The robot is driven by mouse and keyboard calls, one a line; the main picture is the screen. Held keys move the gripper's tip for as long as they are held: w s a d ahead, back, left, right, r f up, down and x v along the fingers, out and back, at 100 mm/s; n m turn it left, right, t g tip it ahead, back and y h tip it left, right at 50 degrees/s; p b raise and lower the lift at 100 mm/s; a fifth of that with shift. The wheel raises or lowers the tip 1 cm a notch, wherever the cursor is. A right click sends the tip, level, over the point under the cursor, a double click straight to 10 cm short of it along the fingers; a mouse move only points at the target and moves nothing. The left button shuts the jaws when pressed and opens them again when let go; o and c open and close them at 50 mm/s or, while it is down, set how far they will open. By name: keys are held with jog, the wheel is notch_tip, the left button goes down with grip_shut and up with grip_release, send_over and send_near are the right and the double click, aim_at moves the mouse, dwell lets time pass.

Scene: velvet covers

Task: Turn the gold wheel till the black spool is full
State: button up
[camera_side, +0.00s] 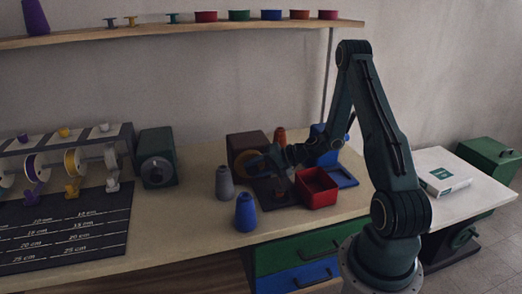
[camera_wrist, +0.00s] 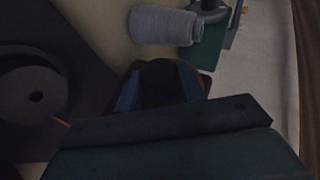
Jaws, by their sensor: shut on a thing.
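The gold wheel (camera_side: 245,160) stands at the front of a dark brown box on the table, partly covered by my gripper (camera_side: 258,166). In the wrist view my gripper (camera_wrist: 158,88) is shut on a dark round knob (camera_wrist: 158,76) between its fingers; whether this is the wheel's handle is hard to tell. A dark round spool (camera_wrist: 32,95), seemingly the black spool, is at the left of the wrist view on a dark base. A short orange thread (camera_wrist: 60,122) runs at its edge. How full the spool is cannot be told in this dim view.
A grey cone (camera_side: 224,182) and a blue cone (camera_side: 245,212) stand left of the base. An orange cone (camera_side: 280,138) stands behind. A red bin (camera_side: 318,188) and blue tray (camera_side: 343,177) are close on the right. A green machine (camera_side: 157,157) stands left.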

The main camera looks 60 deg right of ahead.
jog(key=shift+f+t+y, duration=0.1)
jog(key=shift+t+y, duration=0.4)
jog(key=shift+t, duration=0.1)
jog(key=shift+m, duration=0.3)
jog(key=o, duration=1)
jog(key=shift+c, duration=0.2)
jog(key=shift+s, duration=0.15)
jog(key=shift+v, duration=0.95)
notch_tip(320, 180, up, 7)
jog(key=shift+s, duration=0.3)
